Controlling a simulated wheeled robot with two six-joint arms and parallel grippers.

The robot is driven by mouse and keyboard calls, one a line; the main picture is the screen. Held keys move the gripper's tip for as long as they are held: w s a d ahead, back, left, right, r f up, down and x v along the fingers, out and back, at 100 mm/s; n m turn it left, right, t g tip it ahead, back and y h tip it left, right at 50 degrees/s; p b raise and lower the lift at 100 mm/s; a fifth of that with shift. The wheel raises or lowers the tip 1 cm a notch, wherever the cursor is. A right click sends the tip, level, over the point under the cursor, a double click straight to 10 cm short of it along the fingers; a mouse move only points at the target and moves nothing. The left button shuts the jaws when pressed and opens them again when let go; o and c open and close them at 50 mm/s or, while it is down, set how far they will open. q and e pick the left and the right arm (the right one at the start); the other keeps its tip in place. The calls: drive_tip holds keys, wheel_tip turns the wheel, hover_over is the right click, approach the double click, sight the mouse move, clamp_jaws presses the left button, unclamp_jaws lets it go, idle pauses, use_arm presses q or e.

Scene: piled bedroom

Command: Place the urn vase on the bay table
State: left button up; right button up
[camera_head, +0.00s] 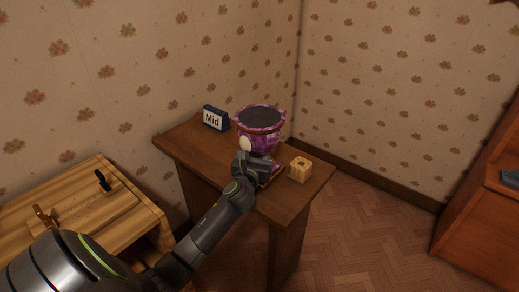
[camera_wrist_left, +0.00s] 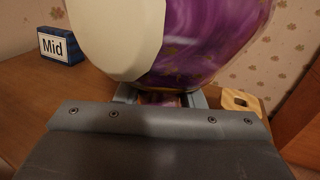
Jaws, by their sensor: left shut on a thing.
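The urn vase (camera_head: 262,125) is purple with a patterned rim and a dark open top. It is at the brown bay table (camera_head: 180,144) in the head view, upright, near the table's middle. My left gripper (camera_head: 262,172) is shut on the lower part of the vase. In the left wrist view the vase (camera_wrist_left: 215,45) fills the top, with a cream patch on its left side. The gripper's fingertips (camera_wrist_left: 160,98) are mostly hidden beneath it. I cannot tell whether the vase's base touches the tabletop. My right gripper is not in view.
A dark sign reading "Mid" (camera_head: 215,118) stands at the table's back left. A small wooden block with a hole (camera_head: 300,170) sits right of the vase. A lighter wooden cabinet (camera_head: 75,205) stands at left, and a reddish one (camera_head: 480,225) at far right.

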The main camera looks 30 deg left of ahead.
use_arm(q)
drive_tip(key=shift+w+f+b, duration=0.1)
drive_tip(key=shift+f+b, duration=0.25)
drive_tip(key=shift+f, duration=0.5)
drive_tip(key=shift+r, duration=0.1)
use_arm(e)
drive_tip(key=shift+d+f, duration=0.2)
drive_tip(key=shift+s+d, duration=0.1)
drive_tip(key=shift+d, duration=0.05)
use_arm(q)
drive_tip(key=o, duration=0.9)
drive_tip(key=shift+f, duration=0.35)
drive_tip(key=o, duration=0.3)
drive_tip(key=shift+s+r, duration=0.1)
drive_tip(key=shift+s, duration=0.1)
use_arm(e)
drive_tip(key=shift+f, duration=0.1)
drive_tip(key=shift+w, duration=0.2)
